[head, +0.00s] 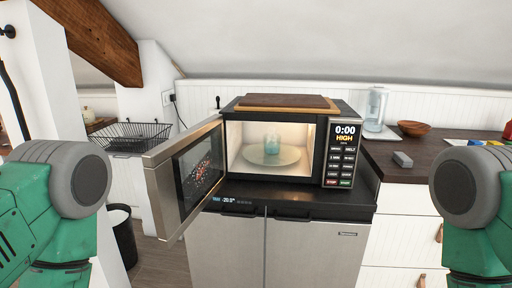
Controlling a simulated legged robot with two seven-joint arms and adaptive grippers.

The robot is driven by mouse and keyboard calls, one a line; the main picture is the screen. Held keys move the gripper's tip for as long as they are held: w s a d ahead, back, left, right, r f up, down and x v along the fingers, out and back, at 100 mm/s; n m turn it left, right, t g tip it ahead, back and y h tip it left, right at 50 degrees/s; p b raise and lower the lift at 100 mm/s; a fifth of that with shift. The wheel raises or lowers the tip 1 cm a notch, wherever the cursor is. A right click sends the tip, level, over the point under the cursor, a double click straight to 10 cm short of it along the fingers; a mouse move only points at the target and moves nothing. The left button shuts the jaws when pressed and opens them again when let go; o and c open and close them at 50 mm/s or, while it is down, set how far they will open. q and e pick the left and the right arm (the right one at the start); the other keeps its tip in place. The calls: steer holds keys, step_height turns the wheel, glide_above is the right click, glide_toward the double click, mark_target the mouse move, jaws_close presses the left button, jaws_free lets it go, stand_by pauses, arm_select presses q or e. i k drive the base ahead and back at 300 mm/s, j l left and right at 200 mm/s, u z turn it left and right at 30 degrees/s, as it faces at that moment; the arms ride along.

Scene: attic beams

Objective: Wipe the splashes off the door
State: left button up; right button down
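The microwave (292,118) stands on a dark-topped metal cabinet with its door (163,189) swung wide open to the left. A bluish glass (272,145) stands on the turntable plate (288,158) inside the lit microwave. A small grey block (403,159) lies on the wooden counter at the right; I cannot tell what it is. Green and grey links of my two arms show at the left and right edges. Neither gripper shows.
A wooden board (287,101) lies on top of the microwave. A clear jug (375,108) and a brown bowl (413,128) stand on the counter (380,158). Blue and yellow items (478,142) lie at the far right. A wire rack (131,135) and a black bin (123,236) are at the left.

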mark_target(172, 217)
steer(key=i+j+z, duration=0.15)
steer(key=j, duration=0.2)
steer(key=i+j+z, duration=0.2)
steer(key=j, duration=0.2)
steer(key=i+j+z, duration=0.15)
steer(key=j, duration=0.3)
steer(key=i+j+z, duration=0.15)
steer(key=j, duration=0.25)
steer(key=i+j+z, duration=0.15)
steer(key=j, duration=0.35)
steer(key=i+j+z, duration=0.2)
steer(key=j, duration=0.25)
steer(key=j+z, duration=0.15)
steer(key=j, duration=0.3)
